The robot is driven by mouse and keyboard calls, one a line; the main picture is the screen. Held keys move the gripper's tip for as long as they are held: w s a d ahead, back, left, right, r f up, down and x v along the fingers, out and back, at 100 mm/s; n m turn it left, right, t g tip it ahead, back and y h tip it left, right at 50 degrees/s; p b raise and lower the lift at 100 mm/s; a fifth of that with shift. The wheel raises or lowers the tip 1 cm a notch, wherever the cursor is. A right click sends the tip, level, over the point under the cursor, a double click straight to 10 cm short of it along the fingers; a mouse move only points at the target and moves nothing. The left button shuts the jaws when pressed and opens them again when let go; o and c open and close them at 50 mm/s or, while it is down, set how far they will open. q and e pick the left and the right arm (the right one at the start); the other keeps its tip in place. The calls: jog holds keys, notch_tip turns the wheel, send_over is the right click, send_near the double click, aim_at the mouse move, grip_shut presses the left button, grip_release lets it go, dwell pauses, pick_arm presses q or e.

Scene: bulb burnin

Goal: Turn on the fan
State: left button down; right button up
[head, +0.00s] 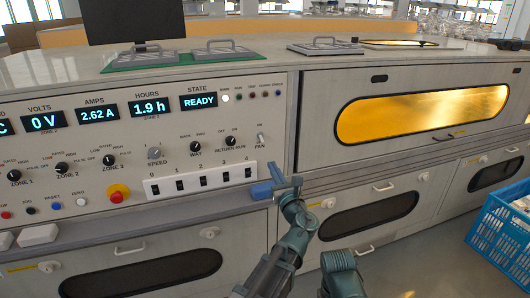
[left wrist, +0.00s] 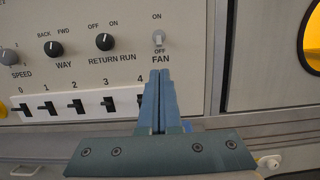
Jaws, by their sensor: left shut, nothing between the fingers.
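The fan switch (head: 260,138) is a small pale toggle on the cream control panel, at the panel's right end. In the left wrist view the fan switch (left wrist: 158,38) has ON printed above it and OFF and FAN below it. I cannot tell for sure which way its lever leans. My left gripper (head: 273,170) is in front of the panel, below the switch. In the left wrist view its blue fingers (left wrist: 160,73) are together and empty, with their tips just under the FAN label. They look apart from the switch. My right gripper is out of view.
The RETURN RUN knob (left wrist: 104,41) is left of the switch. A row of numbered rocker switches (head: 200,178) is lower left, and a red button (head: 118,194) is farther left. An oven door with a glowing window (head: 420,114) is to the right. A blue crate (head: 500,235) stands far right.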

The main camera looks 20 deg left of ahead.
aim_at(262, 142)
pick_arm(q)
jog(key=p+x, duration=0.1)
jog(key=x, duration=0.9)
jog(key=shift+p, duration=0.4)
jog(key=shift+a, duration=0.1)
